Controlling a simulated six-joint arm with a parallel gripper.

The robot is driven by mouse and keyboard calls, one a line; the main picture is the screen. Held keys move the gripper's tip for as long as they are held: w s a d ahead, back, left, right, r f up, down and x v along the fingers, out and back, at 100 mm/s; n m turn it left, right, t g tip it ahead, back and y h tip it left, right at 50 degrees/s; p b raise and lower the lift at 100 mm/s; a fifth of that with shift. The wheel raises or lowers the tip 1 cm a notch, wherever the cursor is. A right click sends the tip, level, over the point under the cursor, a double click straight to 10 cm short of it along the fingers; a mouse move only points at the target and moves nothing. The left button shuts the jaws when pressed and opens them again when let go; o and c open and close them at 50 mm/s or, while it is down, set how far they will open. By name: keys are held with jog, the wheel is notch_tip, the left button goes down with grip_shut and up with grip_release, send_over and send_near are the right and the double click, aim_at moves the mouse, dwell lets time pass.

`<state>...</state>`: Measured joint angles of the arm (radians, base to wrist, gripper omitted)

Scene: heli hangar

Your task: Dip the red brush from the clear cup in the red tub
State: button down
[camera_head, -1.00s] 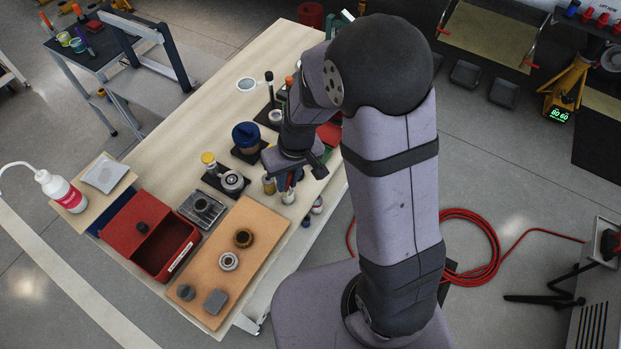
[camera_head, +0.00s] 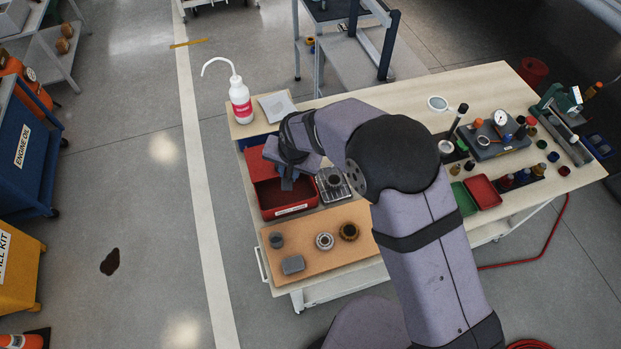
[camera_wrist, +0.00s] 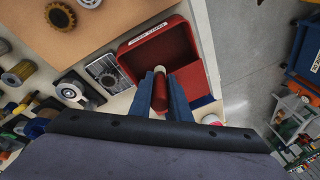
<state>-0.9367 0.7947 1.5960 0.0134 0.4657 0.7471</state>
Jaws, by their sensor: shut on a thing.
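The red tub (camera_head: 268,211) stands at the table's left end, its open top facing up. In the wrist view the red tub (camera_wrist: 175,44) lies just beyond my fingertips, with a white label on its rim. My gripper (camera_head: 287,182) is over the tub, pointing down; in the wrist view my gripper (camera_wrist: 161,78) is shut on a red handle, the red brush (camera_wrist: 159,98). The brush's lower end is not clear to me, nor whether it touches anything in the tub. I cannot make out the clear cup in either view.
A cork-coloured board (camera_head: 330,262) with several small parts lies in front of the tub. A metal tray (camera_head: 331,188) sits right beside it. A white wash bottle (camera_head: 240,100) stands behind. More tools and small bins fill the table's right side.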

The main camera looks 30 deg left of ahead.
jog(key=shift+w+a+r+m+t, duration=0.15)
jog(key=shift+a+r+m, duration=0.05)
jog(key=shift+a+m, duration=0.35)
jog(key=shift+w+a+r+m+t, duration=0.2)
jog(key=shift+a+m, duration=0.25)
jog(key=shift+a, duration=0.15)
jog(key=shift+f, duration=0.2)
notch_tip(320, 180, down, 10)
jog(key=b, duration=0.7)
jog(key=shift+r, duration=0.2)
